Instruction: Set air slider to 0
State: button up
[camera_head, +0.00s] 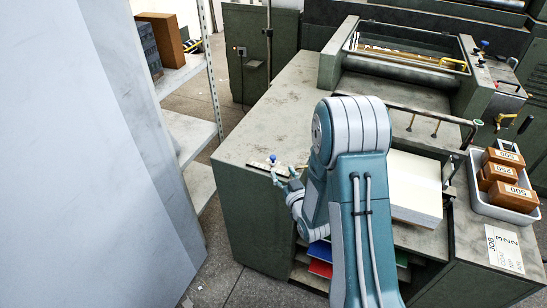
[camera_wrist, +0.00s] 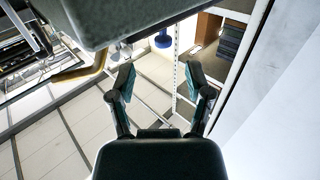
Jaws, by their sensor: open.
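The air slider has a small blue knob (camera_head: 273,158) standing on a thin pale strip (camera_head: 259,165) near the front edge of the grey-green cabinet top. The knob also shows in the wrist view (camera_wrist: 162,41), at the top, beyond the fingertips and between their lines. My gripper (camera_head: 284,174) is open and empty, just in front of and slightly right of the knob in the head view. In the wrist view the two fingers (camera_wrist: 160,76) stand apart with nothing between them. Any scale marks on the strip are too small to read, so the slider's value cannot be told.
A stack of white board (camera_head: 414,180) lies right of my arm. A grey tray (camera_head: 477,207) of labelled brown blocks and a job card (camera_head: 503,249) are farther right. A metal shelf (camera_head: 191,137) and a pale panel (camera_head: 90,160) stand left. The cabinet top (camera_head: 283,110) behind the knob is clear.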

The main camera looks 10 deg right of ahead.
aim_at(273, 160)
jog(key=w, duration=0.2)
jog(key=w+a, duration=0.1)
jog(key=w, duration=0.3)
jog(key=shift+w+a, duration=0.35)
jog(key=shift+a, duration=0.05)
jog(key=shift+w+d, duration=0.1)
jog(key=shift+w, duration=0.2)
